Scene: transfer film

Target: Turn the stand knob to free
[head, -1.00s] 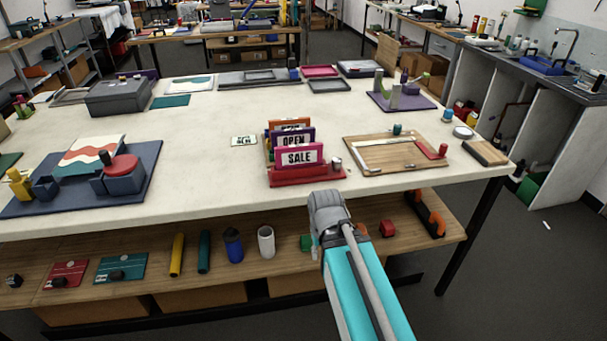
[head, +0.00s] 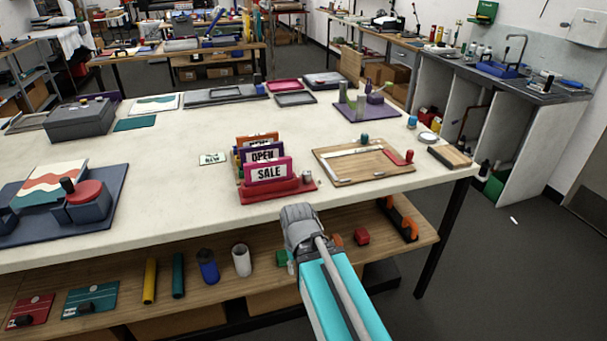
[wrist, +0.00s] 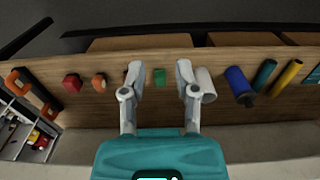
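A red sign stand (head: 282,190) is near the front edge of the white table in the head view. It holds upright signs, the front one reading SALE. A small greyish knob (head: 308,178) is at the stand's right end; its setting is too small to read. My gripper (wrist: 160,72) is open and empty in the wrist view, its two grey fingers spread apart. It faces the lower shelf, with a green block (wrist: 160,77) seen between the fingers. In the head view my arm is in front of the table, and the fingers are mostly hidden.
The lower shelf (head: 215,290) holds a white cylinder (head: 241,260), blue bottle, tubes and a red block. On the table, a wooden board (head: 345,167) is right of the stand and a small NEW card (head: 212,158) left. Bare tabletop lies in front of the board.

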